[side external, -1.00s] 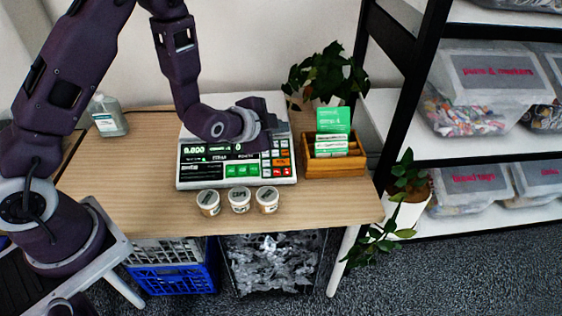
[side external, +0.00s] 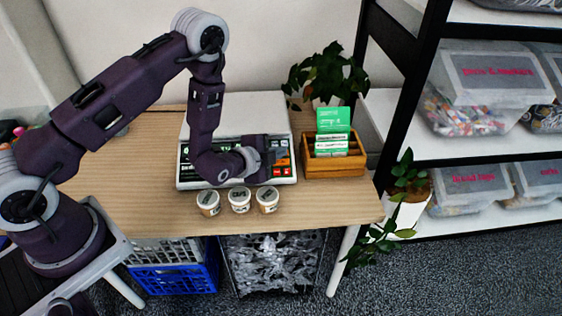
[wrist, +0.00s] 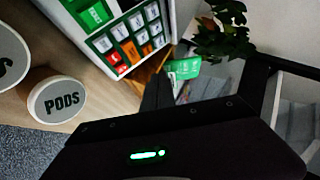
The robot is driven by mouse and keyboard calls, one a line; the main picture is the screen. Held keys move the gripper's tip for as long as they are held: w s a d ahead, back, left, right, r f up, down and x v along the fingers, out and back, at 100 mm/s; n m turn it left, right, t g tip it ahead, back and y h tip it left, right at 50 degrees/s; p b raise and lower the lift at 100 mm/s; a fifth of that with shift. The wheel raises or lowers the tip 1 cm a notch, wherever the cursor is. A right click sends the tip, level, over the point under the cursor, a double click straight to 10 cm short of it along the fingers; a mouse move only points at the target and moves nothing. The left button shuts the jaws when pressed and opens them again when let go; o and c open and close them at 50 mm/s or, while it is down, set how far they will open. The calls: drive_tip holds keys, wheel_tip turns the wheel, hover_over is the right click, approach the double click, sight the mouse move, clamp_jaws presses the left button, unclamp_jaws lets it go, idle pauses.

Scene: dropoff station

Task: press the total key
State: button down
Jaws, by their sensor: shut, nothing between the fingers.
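A white scale (side external: 250,108) with a dark key panel stands on the table. Its orange and red keys (side external: 282,168) show at the panel's right side, and my wrist covers much of the display and other keys. In the wrist view the green, white, orange and red keys (wrist: 130,42) are seen close up. Their labels are too small to read, so I cannot tell which is the total key. My gripper (side external: 268,165) is shut and empty, over the right part of the panel. Its dark fingers (wrist: 158,92) appear below and right of the keys. Contact cannot be told.
Several small lidded cups (side external: 239,200) stand along the scale's front edge; one reads PODS (wrist: 58,99). A wooden box (side external: 335,164) with green cards and a potted plant (side external: 325,75) are to the right. A black-framed shelf (side external: 410,75) stands farther right.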

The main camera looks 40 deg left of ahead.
sight(287, 157)
drive_tip(key=shift+w+a+f, duration=0.2)
drive_tip(key=shift+f, duration=0.45)
drive_tip(key=shift+w+a+f, duration=0.2)
drive_tip(key=shift+f, duration=0.5)
drive_tip(key=shift+w+a+f, duration=0.2)
drive_tip(key=shift+f, duration=0.45)
idle(0.4)
drive_tip(key=shift+w+a+f, duration=0.1)
drive_tip(key=shift+f, duration=0.3)
drive_tip(key=shift+w+a+f, duration=0.15)
drive_tip(key=shift+f, duration=0.2)
idle(0.5)
drive_tip(key=shift+r, duration=0.1)
drive_tip(key=shift+s+d+r, duration=0.25)
drive_tip(key=shift+r, duration=0.4)
drive_tip(key=shift+s+d+r, duration=0.25)
drive_tip(key=shift+r, duration=0.5)
drive_tip(key=shift+s+d+r, duration=0.2)
drive_tip(key=shift+r, duration=0.6)
drive_tip(key=shift+s+d+r, duration=0.25)
drive_tip(key=shift+r, duration=0.5)
